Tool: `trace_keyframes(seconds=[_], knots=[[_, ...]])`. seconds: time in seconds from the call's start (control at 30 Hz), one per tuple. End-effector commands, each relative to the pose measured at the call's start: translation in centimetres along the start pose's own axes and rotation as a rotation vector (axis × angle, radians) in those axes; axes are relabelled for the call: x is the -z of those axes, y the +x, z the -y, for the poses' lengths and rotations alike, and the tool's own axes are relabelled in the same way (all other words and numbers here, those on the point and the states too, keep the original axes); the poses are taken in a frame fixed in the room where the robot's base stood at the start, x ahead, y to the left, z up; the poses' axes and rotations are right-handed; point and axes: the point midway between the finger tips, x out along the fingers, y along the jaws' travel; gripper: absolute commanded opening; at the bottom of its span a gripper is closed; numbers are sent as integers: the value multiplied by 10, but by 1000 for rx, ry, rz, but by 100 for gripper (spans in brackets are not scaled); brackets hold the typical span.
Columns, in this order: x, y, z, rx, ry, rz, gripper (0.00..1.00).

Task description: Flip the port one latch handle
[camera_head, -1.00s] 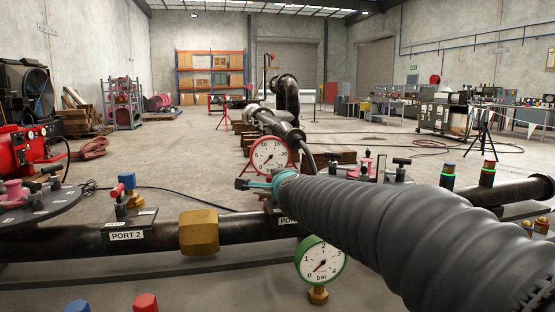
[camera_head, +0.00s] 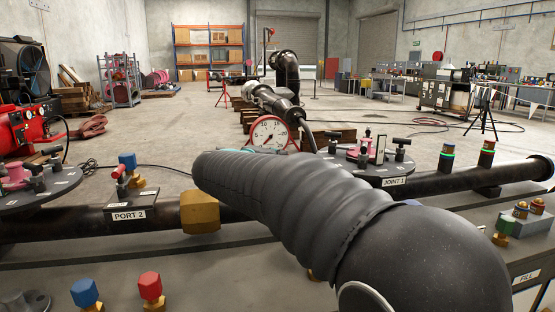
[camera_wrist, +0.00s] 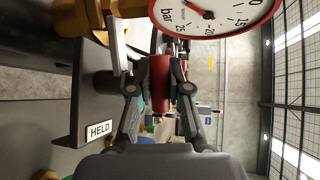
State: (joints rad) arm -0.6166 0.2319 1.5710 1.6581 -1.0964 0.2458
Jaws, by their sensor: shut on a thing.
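In the wrist view a red cylindrical handle (camera_wrist: 160,92) sits between the two dark fingers of my gripper (camera_wrist: 160,68). The gripper is shut on it, with a finger on each side. I take it for the port one latch handle; no port one label is readable. In the head view my grey-sleeved arm covers the gripper and this part of the pipe. The port two fitting (camera_head: 122,190), with its own red handle (camera_head: 118,171) and a "PORT 2" label, stands left of my arm.
A red-rimmed gauge (camera_head: 270,133) stands behind my arm; a red-rimmed gauge dial (camera_wrist: 212,14) is close to the gripper in the wrist view. A plate labelled "HELD" (camera_wrist: 99,130) is beside the gripper. Red (camera_head: 150,287) and blue (camera_head: 86,292) caps stand in front.

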Motion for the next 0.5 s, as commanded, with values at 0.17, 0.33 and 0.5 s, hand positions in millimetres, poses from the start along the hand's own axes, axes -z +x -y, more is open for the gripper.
trace_keyframes(seconds=[0.17, 0.33, 0.5], knots=[[-2, 0, 1, 14, 28, -143, 0], [-1, 0, 1, 22, 49, -254, 0], [-1, 0, 1, 28, 62, -331, 0]])
